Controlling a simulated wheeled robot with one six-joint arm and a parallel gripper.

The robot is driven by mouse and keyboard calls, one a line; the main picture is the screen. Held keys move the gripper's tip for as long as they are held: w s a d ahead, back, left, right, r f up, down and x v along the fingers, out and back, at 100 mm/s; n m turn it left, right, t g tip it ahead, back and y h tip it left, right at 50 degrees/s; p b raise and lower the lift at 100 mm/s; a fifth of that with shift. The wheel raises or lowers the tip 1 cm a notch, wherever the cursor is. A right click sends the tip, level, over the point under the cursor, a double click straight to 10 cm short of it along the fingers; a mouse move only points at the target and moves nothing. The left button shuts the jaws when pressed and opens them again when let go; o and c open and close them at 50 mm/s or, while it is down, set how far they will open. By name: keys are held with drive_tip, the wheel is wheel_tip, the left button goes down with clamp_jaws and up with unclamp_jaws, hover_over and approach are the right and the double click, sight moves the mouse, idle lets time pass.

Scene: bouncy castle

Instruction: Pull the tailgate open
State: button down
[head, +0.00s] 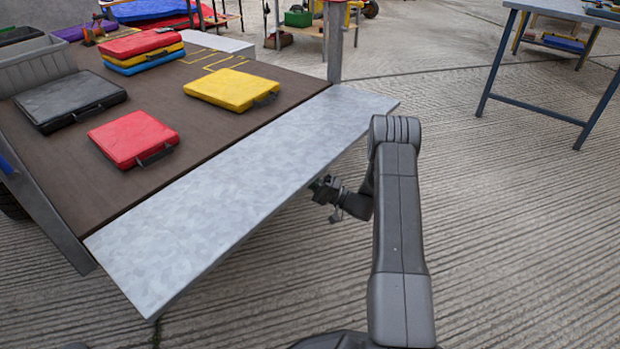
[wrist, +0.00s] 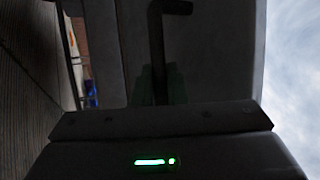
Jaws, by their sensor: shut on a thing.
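The tailgate (head: 245,195) is a grey metal panel along the edge of the trailer bed. It is swung outward from the bed and lies close to level with it, as far as I can tell. My gripper (head: 324,189) is at the tailgate's outer edge, low on its outer side. In the dark wrist view, a dark bent handle (wrist: 156,35) runs down between the fingers of my gripper (wrist: 158,85), which is shut on it. The tailgate's face (wrist: 215,60) fills much of that view. The lower end of the handle is hidden by the gripper.
The brown trailer bed (head: 190,140) carries a red case (head: 134,138), a yellow case (head: 231,89), a black case (head: 70,100) and a stack of cases (head: 141,48). A blue-legged table (head: 540,112) stands at the right. Ridged concrete (head: 520,240) is clear around my arm.

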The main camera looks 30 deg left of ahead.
idle(0.4)
drive_tip(key=c, duration=1.5)
unclamp_jaws()
drive_tip(key=shift+a, duration=0.1)
drive_tip(key=shift+o, duration=0.2)
drive_tip(key=p+v, duration=0.3)
drive_tip(key=v, duration=1.1)
drive_tip(key=b+x, duration=0.2)
drive_tip(key=x, duration=0.9)
drive_tip(key=shift+a, duration=0.15)
drive_tip(key=shift+s+r, duration=0.1)
